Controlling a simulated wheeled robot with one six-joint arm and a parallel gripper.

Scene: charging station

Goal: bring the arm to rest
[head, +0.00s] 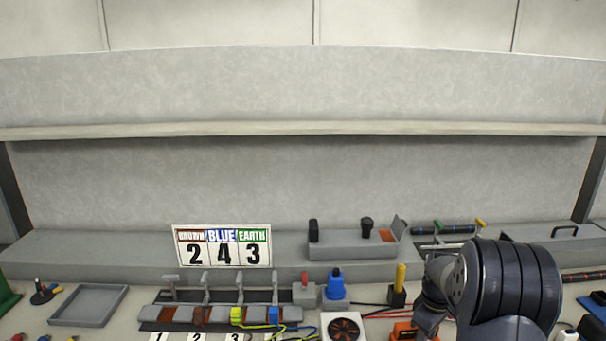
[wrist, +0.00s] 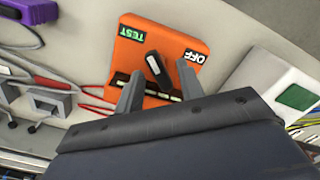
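My gripper (wrist: 158,70) is open in the wrist view, its two grey fingers apart with nothing held between them. The fingers point at an orange box (wrist: 125,50) with TEST and OFF labels, and a black switch lever (wrist: 157,68) shows between the fingertips. I cannot tell whether the fingers touch the box. In the head view my dark arm (head: 500,280) is at the lower right, bent over the bench. The orange box (head: 403,330) is partly visible at the bottom edge there, and my fingers are not clearly seen.
A card (head: 223,246) reading 2 4 3 stands behind a row of lever terminals (head: 205,313) with yellow and blue plugs. A yellow-handled tool (head: 400,278) stands close left of my arm. A grey tray (head: 88,306) lies empty at left. The shelf above is clear.

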